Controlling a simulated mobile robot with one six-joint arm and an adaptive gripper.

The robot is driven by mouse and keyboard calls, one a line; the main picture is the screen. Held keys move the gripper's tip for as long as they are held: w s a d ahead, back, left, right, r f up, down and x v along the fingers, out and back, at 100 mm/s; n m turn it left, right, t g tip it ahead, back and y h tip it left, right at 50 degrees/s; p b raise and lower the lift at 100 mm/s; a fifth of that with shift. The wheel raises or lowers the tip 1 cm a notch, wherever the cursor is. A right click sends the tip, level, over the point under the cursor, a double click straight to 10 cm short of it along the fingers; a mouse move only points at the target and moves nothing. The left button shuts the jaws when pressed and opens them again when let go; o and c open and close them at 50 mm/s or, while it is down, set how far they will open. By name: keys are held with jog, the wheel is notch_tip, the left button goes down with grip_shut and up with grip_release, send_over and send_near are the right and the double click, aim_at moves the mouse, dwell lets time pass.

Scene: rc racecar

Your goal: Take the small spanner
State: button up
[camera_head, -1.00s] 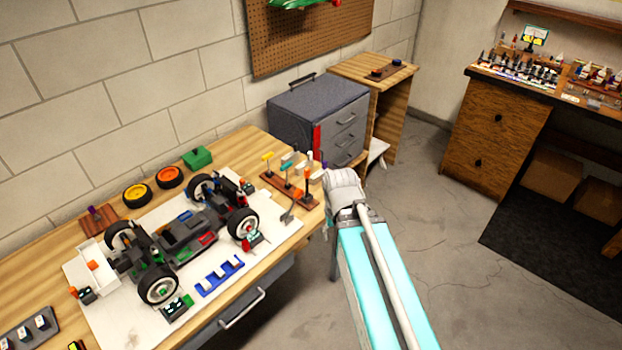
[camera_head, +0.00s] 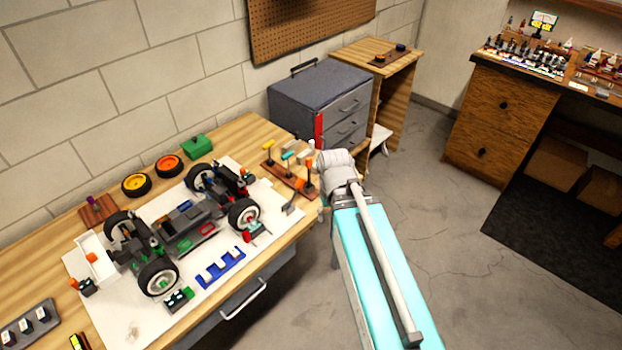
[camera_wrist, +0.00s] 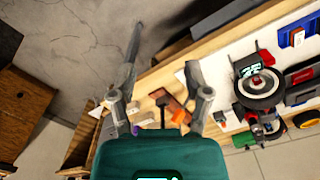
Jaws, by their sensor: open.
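I cannot single out the small spanner with certainty. A small grey tool (camera_head: 290,208) lies at the right end of the workbench, beside a brown tool rack (camera_head: 279,183) with several coloured handles, but its shape is too small to read. My gripper (camera_wrist: 162,75) is open in the wrist view, its grey fingers spread above the bench's end. The brown rack (camera_wrist: 172,105) shows between and beyond them, with a dark knob and an orange handle. Nothing is visibly held. In the head view my wrist hides most of the gripper, just right of the rack.
A toy car chassis (camera_head: 185,228) stands on a white mat (camera_head: 140,310), near a blue holder (camera_head: 222,268). A grey drawer cabinet (camera_head: 300,105) stands behind the rack. Open floor lies right of the bench.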

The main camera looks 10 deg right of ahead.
jog(key=w+r+n+p, duration=0.4)
jog(key=w+n, duration=0.8)
jog(key=w, duration=0.2)
notch_tip(320, 180, up, 4)
jog(key=f+n+p, duration=0.1)
jog(key=n+p, duration=0.2)
jog(key=n, duration=1)
send_over(309, 158)
jog(key=shift+s+a+r, duration=0.15)
jog(key=shift+a+r, duration=0.1)
jog(key=shift+f, duration=0.15)
notch_tip(309, 158, down, 8)
jog(key=b, duration=0.8)
jog(key=shift+f, duration=0.2)
jog(key=shift+w+d+f+b, duration=0.1)
jog(key=shift+f+b, duration=1.2)
jog(key=shift+b, duration=0.1)
jog(key=shift+w+d+f+b, duration=0.1)
jog(key=shift+f+b, duration=1.2)
jog(key=shift+b, duration=0.05)
